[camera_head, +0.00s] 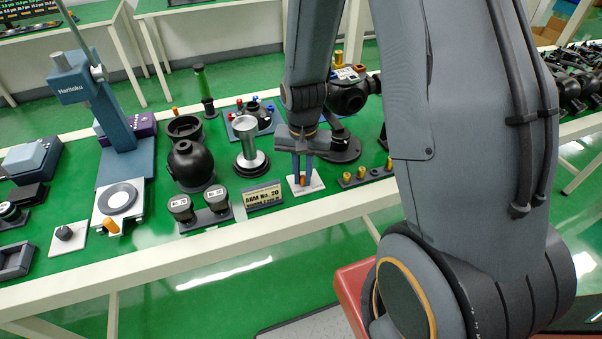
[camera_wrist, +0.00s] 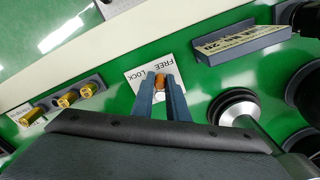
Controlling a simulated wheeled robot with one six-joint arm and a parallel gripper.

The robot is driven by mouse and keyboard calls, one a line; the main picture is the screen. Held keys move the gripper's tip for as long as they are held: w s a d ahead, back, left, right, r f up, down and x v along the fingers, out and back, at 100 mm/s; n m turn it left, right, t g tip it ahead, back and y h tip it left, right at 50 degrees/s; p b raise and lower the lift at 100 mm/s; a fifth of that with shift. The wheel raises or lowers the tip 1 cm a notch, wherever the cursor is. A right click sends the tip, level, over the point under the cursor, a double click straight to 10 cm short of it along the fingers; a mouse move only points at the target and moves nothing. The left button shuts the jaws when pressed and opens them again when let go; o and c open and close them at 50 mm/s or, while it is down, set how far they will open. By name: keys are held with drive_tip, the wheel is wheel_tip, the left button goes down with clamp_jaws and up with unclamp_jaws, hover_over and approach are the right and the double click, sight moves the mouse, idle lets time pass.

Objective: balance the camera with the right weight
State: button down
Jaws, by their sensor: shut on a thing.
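My gripper (camera_head: 303,180) points down at a small white plate (camera_head: 312,186) near the table's front edge. In the wrist view the plate reads FREE and LOCK, and my gripper (camera_wrist: 160,90) is shut on the orange knob (camera_wrist: 160,84) that stands on it. Several brass weights (camera_wrist: 67,98) sit in a dark holder beside the plate; they also show in the head view (camera_head: 362,173). The gimbal camera (camera_head: 347,97), dark and round with brass on top, stands behind my gripper, partly hidden by my arm.
A sign (camera_head: 263,195) reading ARM No. 20 stands left of the plate. A silver column on a black base (camera_head: 252,163), black round housings (camera_head: 190,163) and a blue Haritoku stand (camera_head: 125,160) are further left.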

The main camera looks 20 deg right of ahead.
drive_tip(key=n, duration=0.2)
drive_tip(key=d+n+p, duration=0.1)
drive_tip(key=n, duration=0.2)
drive_tip(key=shift+d+r+n+p, duration=0.1)
drive_tip(key=shift+d+n+p, duration=0.2)
drive_tip(key=shift+d, duration=0.1)
drive_tip(key=shift+w+d+n+p, duration=0.1)
drive_tip(key=shift+d+n+p, duration=0.2)
drive_tip(key=shift+n, duration=0.75)
drive_tip(key=shift+w+d+n+p, duration=0.15)
drive_tip(key=shift+d+n, duration=0.15)
drive_tip(key=shift+n, duration=0.75)
drive_tip(key=c, duration=1.7)
unclamp_jaws()
drive_tip(key=shift+c, duration=0.2)
wheel_tip(320, 180, up, 8)
drive_tip(key=b, duration=0.1)
